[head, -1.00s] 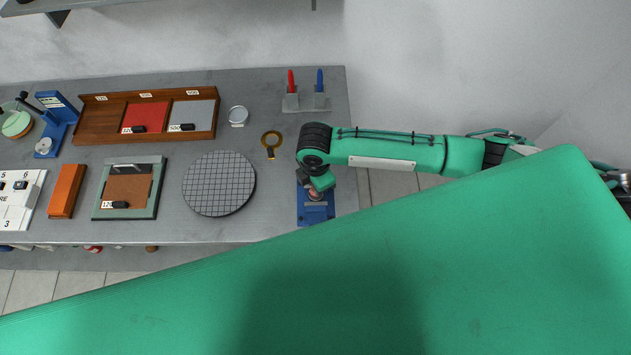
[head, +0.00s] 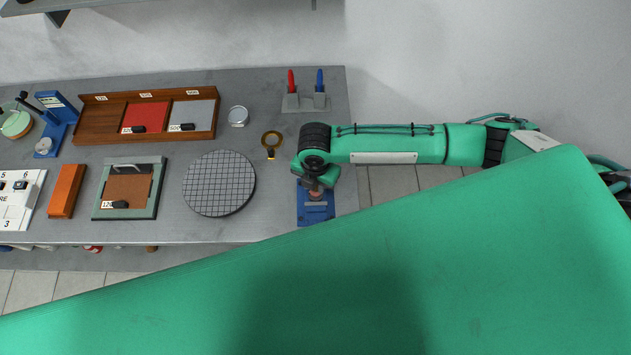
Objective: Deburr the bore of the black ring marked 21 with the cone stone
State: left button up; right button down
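My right gripper (head: 316,190) hangs from the green arm that comes in from the right, over a blue fixture (head: 316,214) at the bench's right front. A small reddish-brown piece shows at the gripper's tip, just above the fixture. I cannot tell whether it is the cone stone, or whether the fingers are shut on it. No black ring marked 21 can be made out; the gripper and wrist cover part of the fixture. My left gripper is not in view.
On the grey bench (head: 270,220) are a round gridded plate (head: 219,183), a brass-coloured ring with a handle (head: 271,142), a framed brown sheet (head: 128,188), a wooden tray (head: 92,130), and a rack with red and blue pens (head: 305,102). My green body covers the foreground.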

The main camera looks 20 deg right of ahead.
jog(key=m, duration=0.3)
jog(key=shift+m, duration=0.4)
jog(key=m, duration=0.3)
jog(key=n, duration=0.3)
jog(key=shift+r, duration=0.1)
dwell(0.3)
jog(key=shift+r, duration=3.45)
